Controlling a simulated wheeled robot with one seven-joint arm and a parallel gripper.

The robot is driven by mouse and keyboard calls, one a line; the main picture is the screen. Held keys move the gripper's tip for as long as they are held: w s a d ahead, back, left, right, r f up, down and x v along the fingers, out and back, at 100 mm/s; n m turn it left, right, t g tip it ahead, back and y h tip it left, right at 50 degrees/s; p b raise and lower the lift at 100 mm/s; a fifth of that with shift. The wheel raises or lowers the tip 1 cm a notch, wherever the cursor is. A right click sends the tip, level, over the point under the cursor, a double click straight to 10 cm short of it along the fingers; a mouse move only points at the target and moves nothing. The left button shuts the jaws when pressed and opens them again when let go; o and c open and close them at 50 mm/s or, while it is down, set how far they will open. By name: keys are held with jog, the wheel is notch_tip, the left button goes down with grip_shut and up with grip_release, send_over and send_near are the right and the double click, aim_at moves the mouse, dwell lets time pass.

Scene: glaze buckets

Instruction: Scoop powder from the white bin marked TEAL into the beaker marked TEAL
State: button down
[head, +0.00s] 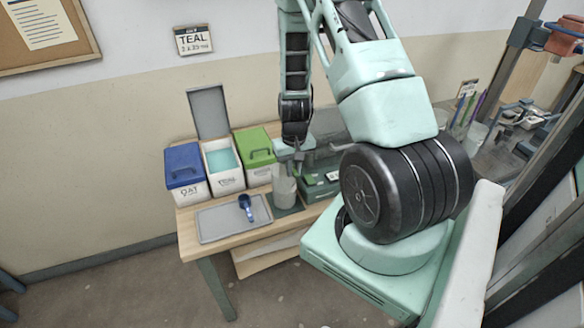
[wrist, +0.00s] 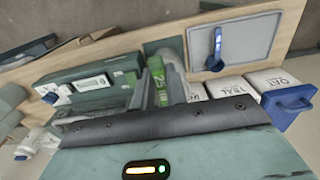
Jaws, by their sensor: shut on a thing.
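The white bin marked TEAL (head: 226,184) stands open on the table, its grey lid (head: 208,112) upright behind it and teal powder (head: 222,160) inside. It also shows in the wrist view (wrist: 232,88). A blue scoop (head: 246,206) lies on a grey tray (head: 212,225), apart from my gripper; the scoop shows in the wrist view (wrist: 216,48). My gripper (head: 287,168) points down and is shut on a clear beaker (head: 284,190) over a dark green pad (head: 288,211). I cannot read the beaker's marking, nor tell whether it touches the pad.
A bin with a blue lid (head: 184,165), marked OAT, stands left of the TEAL bin. A green-lidded bin (head: 254,146) stands right of it, close to my gripper. A green box (head: 320,180) is right of the beaker. A TEAL sign (head: 194,40) hangs on the wall.

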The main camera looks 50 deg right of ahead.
jog(key=shift+f+b, duration=1.1)
jog(key=shift+f, duration=0.7)
jog(key=shift+w+r+p, duration=0.1)
jog(key=shift+r+p, duration=0.25)
jog(key=shift+p, duration=0.2)
jog(key=shift+w+d+r+g+y+p, duration=0.15)
jog(key=shift+r+g+y+p, duration=0.35)
jog(key=shift+p, duration=0.45)
jog(key=r+g+p, duration=0.1)
jog(key=g+y+p, duration=0.1)
jog(key=p, duration=0.1)
jog(key=shift+w+d+r+g, duration=0.2)
jog(key=shift+w+r+g, duration=0.1)
jog(key=shift+w+r, duration=0.05)
jog(key=shift+w+d+r+g+y, duration=0.1)
jog(key=shift+w+r+g+y, duration=0.05)
jog(key=shift+r+g+y, duration=0.4)
jog(key=shift+w+d+r+g+y, duration=0.15)
jog(key=shift+r+g+y, duration=0.2)
jog(key=shift+g, duration=0.3)
jog(key=shift+s+a+f, duration=0.1)
jog(key=shift+s+a, duration=0.15)
jog(key=shift+s, duration=0.1)
jog(key=shift+w, duration=0.1)
jog(key=shift+w+d+r+g+y+b, duration=0.45)
jog(key=shift+w+r+g+y+b, duration=0.35)
jog(key=shift+g, duration=0.3)
jog(key=shift+d+r+g+b, duration=0.1)
jog(key=shift+r+g+b, duration=0.1)
jog(key=shift+g+b, duration=0.15)
